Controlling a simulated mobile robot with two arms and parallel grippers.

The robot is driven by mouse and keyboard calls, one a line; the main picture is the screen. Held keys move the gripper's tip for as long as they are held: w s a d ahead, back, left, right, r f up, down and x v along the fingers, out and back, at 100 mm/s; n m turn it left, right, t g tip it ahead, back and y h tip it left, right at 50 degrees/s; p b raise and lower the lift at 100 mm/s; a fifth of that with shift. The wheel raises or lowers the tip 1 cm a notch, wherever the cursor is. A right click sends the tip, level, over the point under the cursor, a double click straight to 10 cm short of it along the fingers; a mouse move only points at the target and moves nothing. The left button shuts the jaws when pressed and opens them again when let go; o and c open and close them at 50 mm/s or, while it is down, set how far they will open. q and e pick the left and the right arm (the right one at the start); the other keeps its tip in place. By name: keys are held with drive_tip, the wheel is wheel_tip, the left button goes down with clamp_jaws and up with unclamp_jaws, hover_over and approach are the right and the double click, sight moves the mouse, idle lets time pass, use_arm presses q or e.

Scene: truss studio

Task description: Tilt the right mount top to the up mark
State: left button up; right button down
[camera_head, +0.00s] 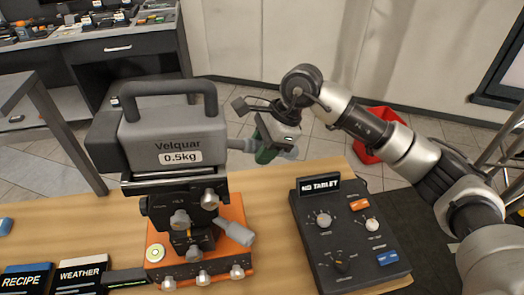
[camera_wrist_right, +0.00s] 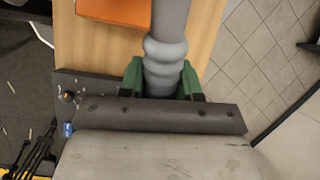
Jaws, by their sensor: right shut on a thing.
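The mount (camera_head: 190,215) is a dark head with silver knobs on an orange base (camera_head: 150,268), standing on the wooden table. Its top carries a grey block (camera_head: 160,145) with a carry handle, labelled Velquar 0.5kg. A grey ribbed handle (camera_head: 240,145) sticks out to the right from behind the block. My right gripper (camera_head: 268,153) is shut on this handle, beyond the table's far edge. In the right wrist view, its green fingers hold the grey handle (camera_wrist_right: 168,50) from both sides. I cannot make out an up mark. My left gripper is not in view.
A black control box (camera_head: 345,235) with dials and a NO TABLET sign stands right of the mount. Boxes marked RECIPE (camera_head: 25,280) and WEATHER (camera_head: 82,272) lie at the left front. A red bin (camera_head: 372,140) stands on the floor behind my right arm.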

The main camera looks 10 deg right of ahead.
drive_tip(key=f+y+b, duration=0.1)
drive_tip(key=b, duration=0.1)
drive_tip(key=f+y+b, duration=0.1)
drive_tip(key=f+b, duration=0.1)
drive_tip(key=b, duration=0.1)
drive_tip(key=f+y+b, duration=0.1)
drive_tip(key=b, duration=0.1)
drive_tip(key=shift+a+f+b, duration=0.2)
drive_tip(key=shift+a+b, duration=0.15)
drive_tip(key=c, duration=0.8)
unclamp_jaws()
drive_tip(key=b+v, duration=0.1)
drive_tip(key=v, duration=1)
drive_tip(key=shift+f, duration=0.1)
